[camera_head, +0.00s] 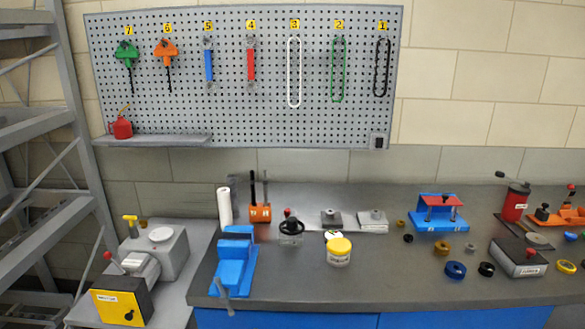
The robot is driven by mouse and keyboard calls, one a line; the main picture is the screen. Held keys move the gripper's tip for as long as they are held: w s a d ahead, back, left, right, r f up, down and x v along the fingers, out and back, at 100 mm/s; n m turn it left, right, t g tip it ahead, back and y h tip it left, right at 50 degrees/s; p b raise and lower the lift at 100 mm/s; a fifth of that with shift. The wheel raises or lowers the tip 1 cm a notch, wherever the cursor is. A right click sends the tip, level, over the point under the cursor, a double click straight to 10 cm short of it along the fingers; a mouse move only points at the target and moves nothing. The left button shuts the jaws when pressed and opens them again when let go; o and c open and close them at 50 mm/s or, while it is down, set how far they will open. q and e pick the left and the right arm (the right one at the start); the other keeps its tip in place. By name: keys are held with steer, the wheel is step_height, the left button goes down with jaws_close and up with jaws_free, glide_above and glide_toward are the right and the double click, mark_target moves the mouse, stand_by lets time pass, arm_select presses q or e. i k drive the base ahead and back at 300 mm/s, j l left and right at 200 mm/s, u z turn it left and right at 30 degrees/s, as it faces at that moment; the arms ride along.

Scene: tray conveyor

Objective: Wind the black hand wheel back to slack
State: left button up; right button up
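The black hand wheel (292,226) sits on top of a small grey block (291,240) on the workbench, left of the middle. A small red knob shows at its upper left. I cannot tell from here how far the wheel is wound. Neither of my grippers is in view.
A blue vise (235,262) stands left of the wheel, and a yellow-lidded jar (339,252) to its right. An orange tool block (260,213) stands behind. The grey bench top (385,285) is clear at front centre. A pegboard (225,100) hangs above.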

mark_target(291, 222)
steer(key=i+j+z, duration=0.15)
steer(key=i+z, duration=0.3)
steer(key=i+j+z, duration=0.3)
steer(key=i+z, duration=0.15)
